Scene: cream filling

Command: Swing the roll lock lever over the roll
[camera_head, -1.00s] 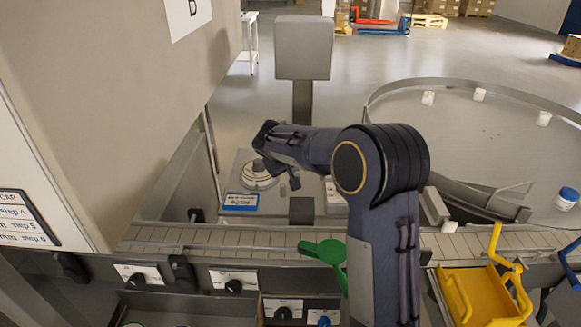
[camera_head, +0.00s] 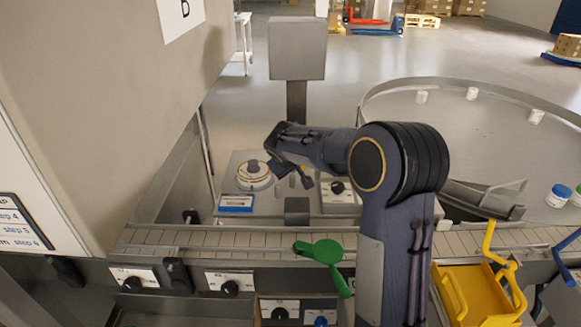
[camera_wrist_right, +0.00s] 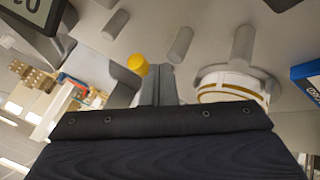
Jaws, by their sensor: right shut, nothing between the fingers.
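The roll (camera_head: 254,175) is a white disc with a gold ring, lying flat on the grey machine top behind the conveyor. It also shows in the wrist view (camera_wrist_right: 232,84), just right of my fingers. A yellow knob (camera_wrist_right: 138,64), apparently the end of the roll lock lever, sits close to the left of the fingertips; most of the lever is hidden, and contact is unclear. My right gripper (camera_wrist_right: 160,84) is shut and empty. In the head view, its dark fingers hang to the right of the roll. My left gripper is not in view.
Several grey pegs (camera_wrist_right: 180,44) stand near the fingers. A blue-framed label (camera_head: 237,202) lies in front of the roll. The conveyor (camera_head: 220,238) crosses in front, with a green paddle-shaped part (camera_head: 324,252) and a yellow holder (camera_head: 470,295) nearby.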

